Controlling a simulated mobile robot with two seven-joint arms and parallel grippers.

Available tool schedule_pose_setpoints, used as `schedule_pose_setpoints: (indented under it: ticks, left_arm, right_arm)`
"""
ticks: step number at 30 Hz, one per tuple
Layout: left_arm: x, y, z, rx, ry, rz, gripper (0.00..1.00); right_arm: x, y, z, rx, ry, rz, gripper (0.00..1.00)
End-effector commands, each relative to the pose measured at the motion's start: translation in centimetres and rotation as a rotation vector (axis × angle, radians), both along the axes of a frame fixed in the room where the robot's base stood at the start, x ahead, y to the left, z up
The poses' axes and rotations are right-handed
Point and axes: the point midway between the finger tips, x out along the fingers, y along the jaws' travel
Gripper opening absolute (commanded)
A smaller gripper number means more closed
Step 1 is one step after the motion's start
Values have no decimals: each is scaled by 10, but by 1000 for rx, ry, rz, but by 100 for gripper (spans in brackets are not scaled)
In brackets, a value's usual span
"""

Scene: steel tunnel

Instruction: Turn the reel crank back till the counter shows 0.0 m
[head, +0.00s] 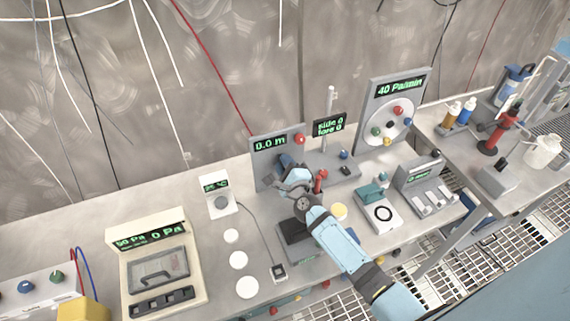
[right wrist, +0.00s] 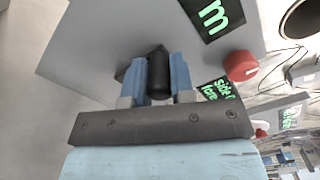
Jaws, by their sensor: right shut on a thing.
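The reel unit is a grey panel (head: 264,171) in the middle of the bench in the head view. Its counter (head: 270,143) reads 0.0 m in green. In the right wrist view only the end of the counter (right wrist: 212,14), with the letter m, shows. My right gripper (head: 287,163) is at the front of the panel. In the right wrist view its blue fingers (right wrist: 160,80) are shut on the black crank handle (right wrist: 159,74). The rest of the crank and the reel are hidden behind my gripper. My left gripper is not in view.
A red knob (head: 299,139) sits at the panel's upper right. A post with a side/fore display (head: 329,125) and a dial panel reading 40 Pa/min (head: 397,84) stand to the right. A small white meter (head: 219,194) stands to the left.

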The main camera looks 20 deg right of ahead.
Motion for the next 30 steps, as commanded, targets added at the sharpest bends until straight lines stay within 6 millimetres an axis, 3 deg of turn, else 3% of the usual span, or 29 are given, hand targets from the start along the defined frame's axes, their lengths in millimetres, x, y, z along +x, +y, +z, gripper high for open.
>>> schedule_pose_setpoints:
  ticks: [1,3,4,12,16,30]
  left_arm:
    - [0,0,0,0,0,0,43]
    - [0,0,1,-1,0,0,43]
    - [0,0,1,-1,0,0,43]
    - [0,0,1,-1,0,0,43]
    - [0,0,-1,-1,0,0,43]
    - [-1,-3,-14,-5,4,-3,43]
  right_arm:
    - [1,0,3,1,-5,0,30]
    - [1,0,2,1,-4,0,46]
    - [1,0,2,1,-4,0,49]
    - [0,0,1,1,-1,0,49]
    - [-10,1,-1,2,1,0,49]
    - [-108,6,-1,1,0,0,49]
